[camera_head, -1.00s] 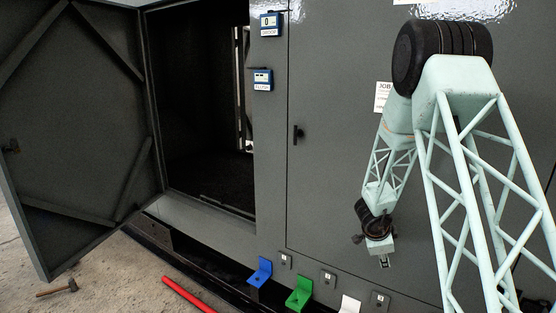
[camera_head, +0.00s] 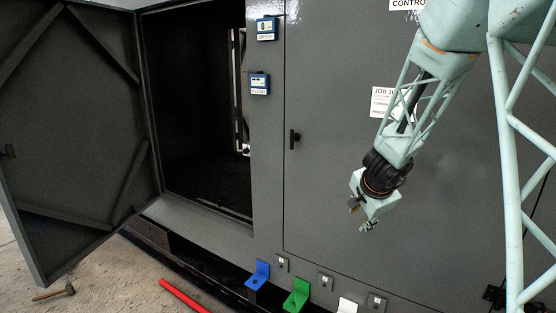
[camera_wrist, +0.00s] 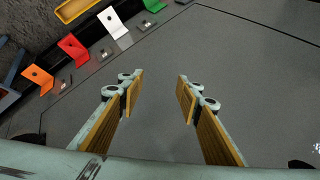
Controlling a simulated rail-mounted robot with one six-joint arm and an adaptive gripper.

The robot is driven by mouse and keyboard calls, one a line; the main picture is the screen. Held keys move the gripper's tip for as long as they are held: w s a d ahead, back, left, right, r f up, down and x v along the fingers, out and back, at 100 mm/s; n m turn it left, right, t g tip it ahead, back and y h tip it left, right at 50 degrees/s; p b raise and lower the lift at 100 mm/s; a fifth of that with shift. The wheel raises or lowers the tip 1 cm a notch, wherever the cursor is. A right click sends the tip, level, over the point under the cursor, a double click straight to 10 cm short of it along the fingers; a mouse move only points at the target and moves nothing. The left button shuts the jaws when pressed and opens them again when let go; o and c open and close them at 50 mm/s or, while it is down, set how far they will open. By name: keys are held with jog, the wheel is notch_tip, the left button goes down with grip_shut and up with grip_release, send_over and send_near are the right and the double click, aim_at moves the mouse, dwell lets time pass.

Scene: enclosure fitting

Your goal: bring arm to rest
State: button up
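My gripper (camera_head: 361,218) hangs in front of the closed grey enclosure panel, to the right of the panel's handle. In the wrist view my gripper (camera_wrist: 158,88) shows two wood-faced fingers spread wide apart. Nothing is between them, only the grey panel (camera_wrist: 225,70) behind. The fingers touch nothing that I can see. My arm reaches down from the upper right in the head view.
The enclosure door (camera_head: 75,130) stands open at the left. Below the panel are a blue bracket (camera_head: 258,275), a green bracket (camera_head: 297,295) and a white bracket (camera_head: 347,305). A red bar (camera_head: 183,296) and a hammer (camera_head: 55,292) lie on the floor.

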jog(key=s+a+r+n+y+p, duration=0.1)
jog(key=s+a+r+n, duration=0.35)
jog(key=s+r, duration=0.55)
jog(key=s+a+r+n+y+p, duration=0.1)
jog(key=s+a+r+n+y, duration=0.3)
jog(key=s+r, duration=0.65)
jog(key=s+d+r+n+g+h+p, duration=0.1)
jog(key=s+n+h, duration=0.1)
jog(key=s, duration=1.5)
jog(key=s+d+r+n+g+h+p, duration=0.2)
jog(key=s+n, duration=0.1)
jog(key=s, duration=1.4)
jog(key=shift+s, duration=0.35)
